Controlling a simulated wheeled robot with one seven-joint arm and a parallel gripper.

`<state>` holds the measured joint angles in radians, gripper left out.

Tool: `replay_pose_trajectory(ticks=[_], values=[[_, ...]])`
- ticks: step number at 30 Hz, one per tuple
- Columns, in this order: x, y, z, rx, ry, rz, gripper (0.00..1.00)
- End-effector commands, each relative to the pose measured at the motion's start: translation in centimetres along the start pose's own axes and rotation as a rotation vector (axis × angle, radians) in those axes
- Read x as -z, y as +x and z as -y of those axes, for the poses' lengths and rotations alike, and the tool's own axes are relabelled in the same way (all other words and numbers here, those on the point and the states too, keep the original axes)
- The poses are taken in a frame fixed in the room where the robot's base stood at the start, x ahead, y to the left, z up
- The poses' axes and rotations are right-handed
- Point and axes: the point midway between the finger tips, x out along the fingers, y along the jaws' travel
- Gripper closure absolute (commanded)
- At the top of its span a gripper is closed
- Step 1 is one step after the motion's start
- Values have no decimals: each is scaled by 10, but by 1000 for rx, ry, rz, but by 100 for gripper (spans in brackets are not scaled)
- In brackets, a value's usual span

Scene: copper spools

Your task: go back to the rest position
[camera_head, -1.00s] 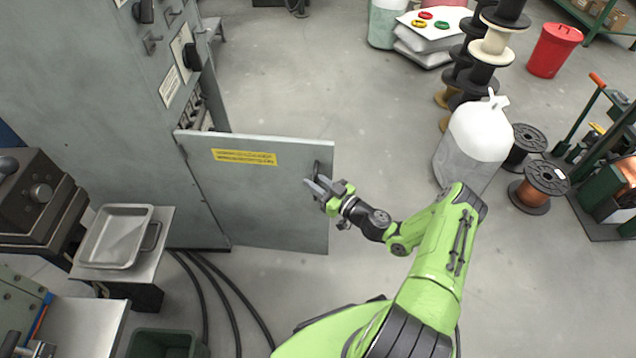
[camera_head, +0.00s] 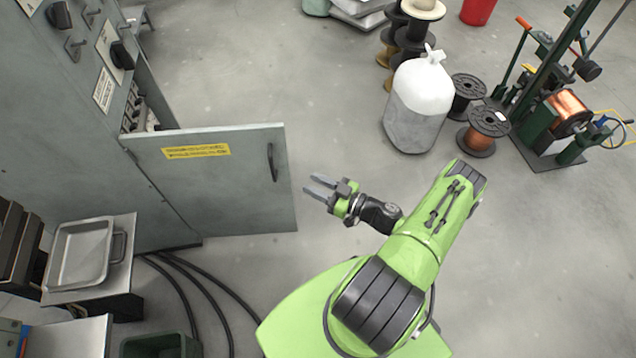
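My gripper (camera_head: 318,187) is at the end of my green arm, in the middle of the view. Its two grey fingers point left and stand apart, with nothing between them. The gripper is clear of the open cabinet door (camera_head: 222,190), just to the right of its edge. The door's dark handle (camera_head: 272,162) is free, with a gap between it and the fingers. The door stands swung out from the grey cabinet (camera_head: 60,130).
A metal tray (camera_head: 82,252) sits on a stand at the left. Black cables (camera_head: 205,290) run over the floor below the door. A white sack (camera_head: 420,100), copper spools (camera_head: 488,125) and a green winding machine (camera_head: 555,120) stand at the right. Floor around my gripper is clear.

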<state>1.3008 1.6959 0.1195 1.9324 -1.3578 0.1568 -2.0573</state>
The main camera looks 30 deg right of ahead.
Motion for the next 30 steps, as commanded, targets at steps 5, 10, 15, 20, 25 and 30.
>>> replay_pose_trajectory(ticks=[5,10,15,20,25,30], values=[[0,-8,1,1,1,0,65],[-1,-7,1,2,0,0,65],[-1,-7,0,2,0,0,65],[7,-4,2,39,1,20,65],[53,16,19,292,34,208,65],[112,30,48,500,73,536,65]])
